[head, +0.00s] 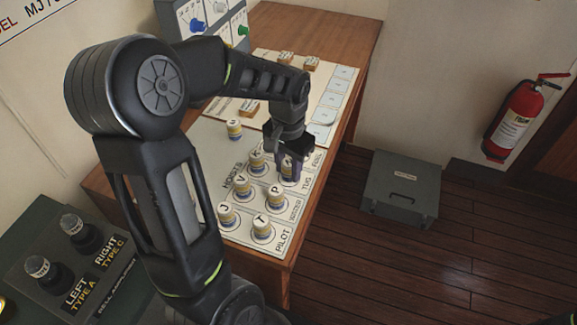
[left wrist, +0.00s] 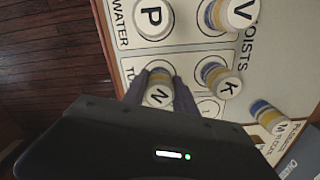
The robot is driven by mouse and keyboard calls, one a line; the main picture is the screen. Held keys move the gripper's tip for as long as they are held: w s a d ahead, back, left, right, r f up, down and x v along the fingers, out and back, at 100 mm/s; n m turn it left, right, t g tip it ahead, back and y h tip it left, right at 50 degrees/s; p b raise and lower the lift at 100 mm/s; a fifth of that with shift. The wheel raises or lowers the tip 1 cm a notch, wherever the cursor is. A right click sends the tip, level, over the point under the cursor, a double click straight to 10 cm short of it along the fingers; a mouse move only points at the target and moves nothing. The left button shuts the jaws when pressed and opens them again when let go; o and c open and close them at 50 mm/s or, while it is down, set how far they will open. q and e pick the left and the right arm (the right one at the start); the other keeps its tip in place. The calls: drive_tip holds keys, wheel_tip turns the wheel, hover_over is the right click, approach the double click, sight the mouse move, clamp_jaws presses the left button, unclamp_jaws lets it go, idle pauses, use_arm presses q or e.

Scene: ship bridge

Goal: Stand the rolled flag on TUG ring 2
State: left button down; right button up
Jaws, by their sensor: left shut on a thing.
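My left gripper (head: 287,165) points down over the TUG row of the white signal board (head: 309,180). It is shut on a rolled flag marked N (left wrist: 158,96), a cream roll with a dark letter on its end. The N flag appears upright at the TUG position nearest the row label; I cannot tell whether its base touches the board. The fingers hide most of it in the head view. Beside it, the K flag (head: 256,163) stands at the other TUG position. Any ring number under the N flag is hidden. My right gripper is not in view.
Flags V (head: 242,186) and P (head: 274,197) stand in the WATER row, J (head: 227,215) and T (head: 262,229) in the PILOT row. Another flag (head: 234,128) stands left of the rows. A FUEL ring (left wrist: 210,106) is bare. A grey case (head: 400,188) lies on the floor.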

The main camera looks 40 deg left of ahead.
sight(288, 163)
use_arm(q)
drive_tip(key=shift+f, duration=0.2)
drive_tip(key=c, duration=1)
unclamp_jaws()
wheel_tip(288, 163, up, 12)
drive_tip(key=shift+r, duration=0.15)
